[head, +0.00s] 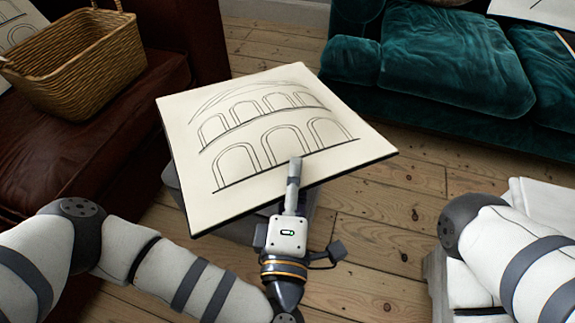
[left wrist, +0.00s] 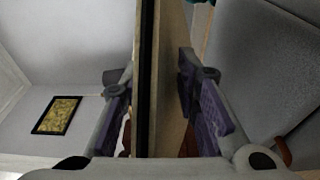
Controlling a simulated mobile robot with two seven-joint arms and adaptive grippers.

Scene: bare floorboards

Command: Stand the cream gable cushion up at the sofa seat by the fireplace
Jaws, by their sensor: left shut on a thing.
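A thin, square cream cushion (head: 270,105) with a black line drawing of an arcaded facade and dark edges is in the middle of the head view, tilted with its drawn face up. My left gripper (head: 294,172) is shut on its near edge. In the left wrist view the cushion (left wrist: 166,75) stands edge-on between the two finger pads. I cannot tell whether its drawing is the gable one. A teal velvet sofa (head: 455,65) is at the upper right and a brown leather sofa (head: 110,135) at the left. No fireplace shows. My right gripper is out of view.
A wicker basket (head: 85,60) sits on the brown sofa. Another pale cushion with dark lines (head: 545,10) is partly visible on the teal sofa. Bare floorboards (head: 395,195) lie open between the sofas. A framed picture (left wrist: 57,115) hangs on a pale wall.

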